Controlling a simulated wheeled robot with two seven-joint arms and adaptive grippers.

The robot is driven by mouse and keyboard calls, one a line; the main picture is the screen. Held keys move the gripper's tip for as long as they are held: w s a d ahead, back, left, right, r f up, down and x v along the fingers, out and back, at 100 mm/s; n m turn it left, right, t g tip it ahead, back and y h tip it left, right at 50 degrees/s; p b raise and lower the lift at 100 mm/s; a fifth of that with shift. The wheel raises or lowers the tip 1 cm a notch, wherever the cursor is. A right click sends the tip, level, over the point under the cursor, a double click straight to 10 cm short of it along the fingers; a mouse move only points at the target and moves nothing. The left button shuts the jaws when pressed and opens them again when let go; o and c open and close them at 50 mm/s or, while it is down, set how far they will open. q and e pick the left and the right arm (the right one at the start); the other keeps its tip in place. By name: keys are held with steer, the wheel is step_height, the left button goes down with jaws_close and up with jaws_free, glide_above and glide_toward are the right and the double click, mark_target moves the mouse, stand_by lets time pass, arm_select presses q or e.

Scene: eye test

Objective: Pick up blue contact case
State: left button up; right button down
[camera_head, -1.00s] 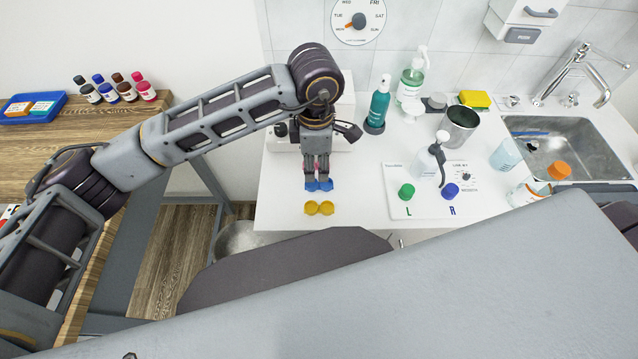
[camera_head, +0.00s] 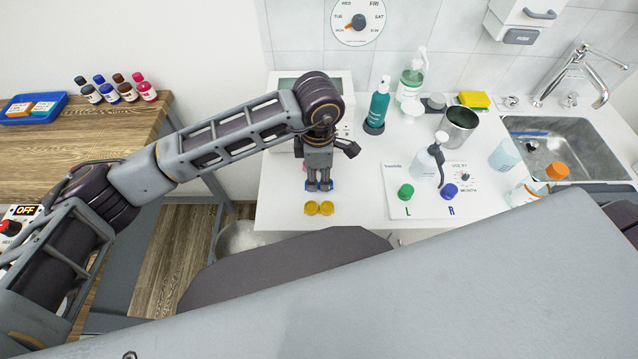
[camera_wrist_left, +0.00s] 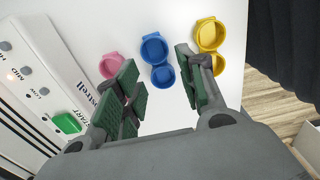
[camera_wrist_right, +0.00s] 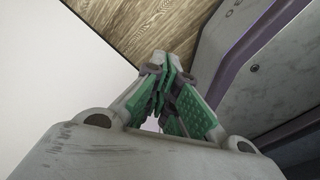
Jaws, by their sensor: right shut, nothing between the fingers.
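The blue contact case (camera_head: 309,187) lies on the white counter, mostly hidden by my left fingers in the head view. In the left wrist view the blue case (camera_wrist_left: 156,49) shows two joined round cups. My left gripper (camera_head: 319,186) points down at the case. Its fingers (camera_wrist_left: 158,72) are open, one on either side of the case's lower cup in the left wrist view. I cannot tell whether they touch it. My right gripper (camera_wrist_right: 164,68) is shut and empty, away from the counter items.
A yellow case (camera_head: 319,208) lies in front of the blue one. A pink case (camera_wrist_left: 111,64) lies on its other side, beside a white device (camera_wrist_left: 45,75). A teal bottle (camera_head: 378,108) and a white board (camera_head: 420,190) with green and blue caps stand to the right.

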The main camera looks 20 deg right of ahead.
mark_target(319, 185)
arm_select(q)
step_height(319, 185, down, 3)
steer(key=shift+d+r, duration=0.1)
steer(key=shift+r, duration=0.1)
steer(key=shift+f, duration=0.25)
steer(key=c, duration=0.5)
arm_select(e)
steer(key=shift+s+a+r, duration=0.15)
steer(key=shift+s+a, duration=0.05)
steer(key=shift+a, duration=0.55)
